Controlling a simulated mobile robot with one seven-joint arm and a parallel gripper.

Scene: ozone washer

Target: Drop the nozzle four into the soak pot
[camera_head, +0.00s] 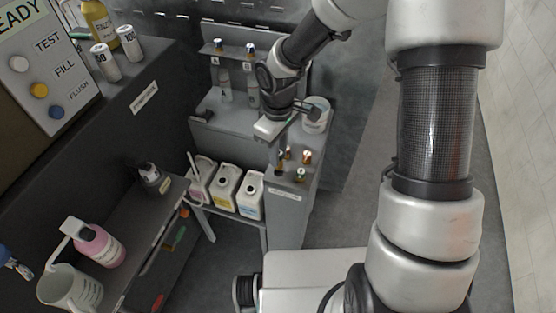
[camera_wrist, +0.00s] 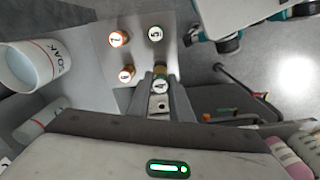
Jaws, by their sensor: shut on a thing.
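Nozzle four (camera_wrist: 160,86), with a "4" on its pale round top, is between the fingers of my gripper (camera_wrist: 160,92) in the wrist view. The gripper is shut on it. I cannot tell whether the nozzle is clear of the grey surface. The soak pot (camera_wrist: 30,66) is white, round and open at the top, marked "SOAK", at the left of the wrist view. In the head view the pot (camera_head: 316,117) stands just right of and behind the gripper.
Three other numbered nozzles stand near the held one: nozzle five (camera_wrist: 155,34) and two orange-ringed ones (camera_wrist: 118,39), (camera_wrist: 127,74). Several jugs (camera_head: 225,187) are on a low shelf left of the stand. Two bottles (camera_head: 224,85) are in a rack behind the gripper.

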